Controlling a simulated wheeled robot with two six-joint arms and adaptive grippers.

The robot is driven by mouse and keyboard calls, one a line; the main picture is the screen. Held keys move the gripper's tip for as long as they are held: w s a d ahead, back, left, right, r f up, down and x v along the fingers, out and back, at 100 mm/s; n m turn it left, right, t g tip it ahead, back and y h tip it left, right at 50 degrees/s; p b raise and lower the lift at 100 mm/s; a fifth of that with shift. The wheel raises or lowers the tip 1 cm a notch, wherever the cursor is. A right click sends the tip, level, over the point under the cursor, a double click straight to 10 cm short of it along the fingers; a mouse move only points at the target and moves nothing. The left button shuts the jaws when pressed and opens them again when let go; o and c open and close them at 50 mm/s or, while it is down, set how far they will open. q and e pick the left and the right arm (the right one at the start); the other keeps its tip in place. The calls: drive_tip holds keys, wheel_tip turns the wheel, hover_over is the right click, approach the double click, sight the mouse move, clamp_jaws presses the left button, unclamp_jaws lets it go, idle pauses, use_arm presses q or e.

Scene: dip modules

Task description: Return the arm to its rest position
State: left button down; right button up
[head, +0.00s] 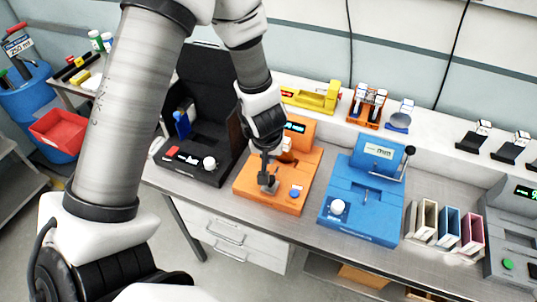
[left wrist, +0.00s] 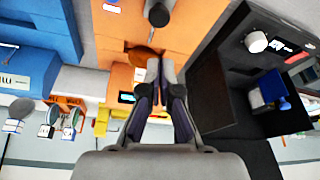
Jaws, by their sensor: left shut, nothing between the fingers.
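My left arm comes in from the left in the head view and bends down over the orange module (head: 306,172). My left gripper (head: 266,182) is shut and empty, pointing down over the left part of this module. I cannot tell whether its fingertips touch the module. In the left wrist view, the shut fingers (left wrist: 160,66) meet in front of the orange module (left wrist: 197,22). The gripper and arm hide part of the module. My right gripper is not in view.
A black module (head: 190,165) with a raised lid stands left of the gripper. A blue module (head: 366,208) stands to its right. Several upright coloured holders (head: 449,222) and a grey module (head: 512,235) stand farther right. A yellow device (head: 312,98) is on the back shelf.

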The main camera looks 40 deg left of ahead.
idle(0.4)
use_arm(q)
drive_tip(key=s+f+m, duration=0.1)
drive_tip(key=s+f, duration=0.2)
drive_tip(key=s+f+m+g, duration=0.1)
drive_tip(key=s+f, duration=0.2)
drive_tip(key=f, duration=0.1)
drive_tip(key=s+f, duration=0.3)
drive_tip(key=f, duration=0.1)
drive_tip(key=shift+d+f+m+g+y, duration=0.1)
drive_tip(key=shift+f+m+g+y, duration=0.05)
drive_tip(key=shift+m+g+y, duration=0.2)
drive_tip(key=s+d+f+m+g+h, duration=0.1)
drive_tip(key=s+d+f, duration=0.2)
drive_tip(key=s+f, duration=0.3)
drive_tip(key=s+d+f+m+g+h, duration=0.1)
drive_tip(key=s+d+f+m+h, duration=0.15)
drive_tip(key=s, duration=0.45)
wheel_tip(320, 180, down, 12)
drive_tip(key=n+y+b, duration=0.1)
drive_tip(key=b, duration=1.1)
drive_tip(key=shift+w+r, duration=0.25)
drive_tip(key=shift+w, duration=0.05)
